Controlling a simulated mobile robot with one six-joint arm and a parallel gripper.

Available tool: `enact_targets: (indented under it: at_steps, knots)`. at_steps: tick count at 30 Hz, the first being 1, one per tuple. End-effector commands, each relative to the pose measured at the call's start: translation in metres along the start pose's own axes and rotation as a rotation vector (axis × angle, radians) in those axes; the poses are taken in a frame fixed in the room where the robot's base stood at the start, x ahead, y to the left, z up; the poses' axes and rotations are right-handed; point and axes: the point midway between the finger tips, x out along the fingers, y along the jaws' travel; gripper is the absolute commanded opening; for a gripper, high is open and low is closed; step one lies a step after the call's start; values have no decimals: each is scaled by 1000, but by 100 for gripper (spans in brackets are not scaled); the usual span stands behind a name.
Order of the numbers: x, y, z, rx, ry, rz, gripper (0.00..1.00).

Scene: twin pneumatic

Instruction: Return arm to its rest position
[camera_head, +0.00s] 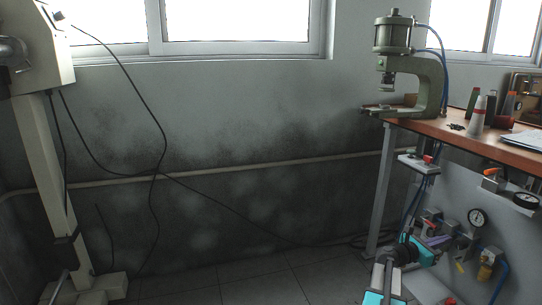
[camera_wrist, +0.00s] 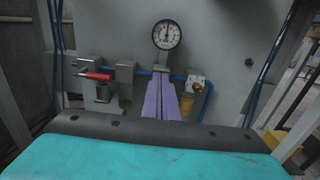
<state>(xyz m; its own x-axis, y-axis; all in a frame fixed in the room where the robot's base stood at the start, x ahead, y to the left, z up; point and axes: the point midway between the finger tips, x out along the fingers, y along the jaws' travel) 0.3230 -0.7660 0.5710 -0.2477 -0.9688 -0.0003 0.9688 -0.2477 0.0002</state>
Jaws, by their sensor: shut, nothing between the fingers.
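My gripper (camera_wrist: 160,82) shows in the wrist view as two purple fingers lying side by side, shut with nothing between them. They point toward a panel with a round pressure gauge (camera_wrist: 167,35) just above their tips. In the head view my gripper (camera_head: 440,241) is at the lower right, in front of the pneumatic fittings under the workbench (camera_head: 480,136). My teal and grey arm reaches up to it from the bottom edge. Whether the fingertips touch the panel, I cannot tell.
A valve with a red handle (camera_wrist: 95,76) is left of the fingers and a brass-coloured fitting (camera_wrist: 196,88) is right. A green press (camera_head: 425,80) stands on the bench, with spools and cones beside it. A grey bench leg (camera_head: 383,190) stands near my arm. The floor (camera_head: 250,288) left is mostly clear.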

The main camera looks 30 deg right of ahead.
Motion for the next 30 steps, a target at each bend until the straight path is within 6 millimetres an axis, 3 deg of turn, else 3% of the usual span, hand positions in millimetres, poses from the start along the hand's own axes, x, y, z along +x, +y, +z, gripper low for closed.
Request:
enact_targets:
  at_steps: [5, 11, 21, 30]
  knots:
    - [-23, 31, 12, -7, 6, 47, 0]
    - [-72, 82, 11, -38, 31, 137, 0]
    - [-179, 151, -12, -90, 114, 291, 0]
    - [-281, 174, -49, -97, 256, 379, 0]
